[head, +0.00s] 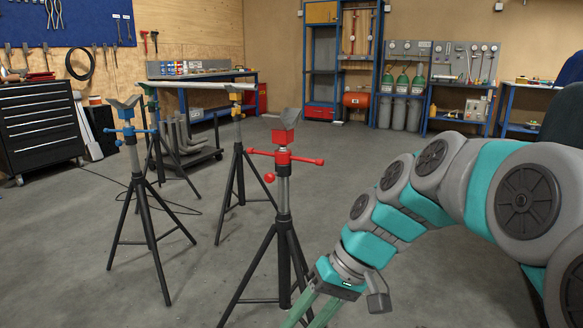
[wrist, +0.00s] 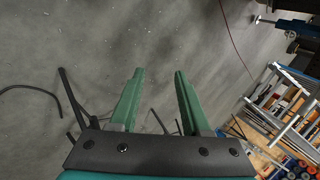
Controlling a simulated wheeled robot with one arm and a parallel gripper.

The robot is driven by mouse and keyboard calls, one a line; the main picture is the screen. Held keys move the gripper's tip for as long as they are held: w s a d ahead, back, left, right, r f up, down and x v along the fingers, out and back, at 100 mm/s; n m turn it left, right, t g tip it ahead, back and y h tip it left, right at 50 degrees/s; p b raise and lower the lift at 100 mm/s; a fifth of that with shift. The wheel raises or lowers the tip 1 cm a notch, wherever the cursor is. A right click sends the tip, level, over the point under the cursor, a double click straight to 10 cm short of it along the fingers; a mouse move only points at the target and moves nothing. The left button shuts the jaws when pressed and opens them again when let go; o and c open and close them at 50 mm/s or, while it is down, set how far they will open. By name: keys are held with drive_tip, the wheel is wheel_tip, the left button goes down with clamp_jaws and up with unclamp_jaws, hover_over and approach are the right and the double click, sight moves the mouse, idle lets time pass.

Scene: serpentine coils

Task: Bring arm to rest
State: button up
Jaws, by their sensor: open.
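My teal and grey arm reaches in from the right of the head view and bends down in an arch. My gripper (head: 316,312) points down at the bottom edge there, and its fingertips are cut off by the frame. In the wrist view my gripper (wrist: 158,72) shows two green fingers held apart. Nothing is between them, only bare grey floor beyond.
A red-topped tripod stand (head: 284,158) stands just left of my gripper. A blue-handled stand (head: 138,140) and a yellow-topped stand (head: 238,125) are farther left. A black tool cabinet (head: 40,125) is at far left.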

drive_tip(key=s+d+f+m+h, duration=0.1)
drive_tip(key=s+d+f+h, duration=0.1)
drive_tip(key=s, duration=0.4)
drive_tip(key=s+d+f+m+h, duration=0.1)
drive_tip(key=s+d+f+h, duration=0.1)
drive_tip(key=s+d+f, duration=0.2)
drive_tip(key=s+d+f+h, duration=0.2)
drive_tip(key=s+d+f, duration=0.1)
drive_tip(key=s+d, duration=0.4)
drive_tip(key=shift+s+f+m, duration=0.25)
drive_tip(key=shift+s+m, duration=0.15)
drive_tip(key=shift+s, duration=0.4)
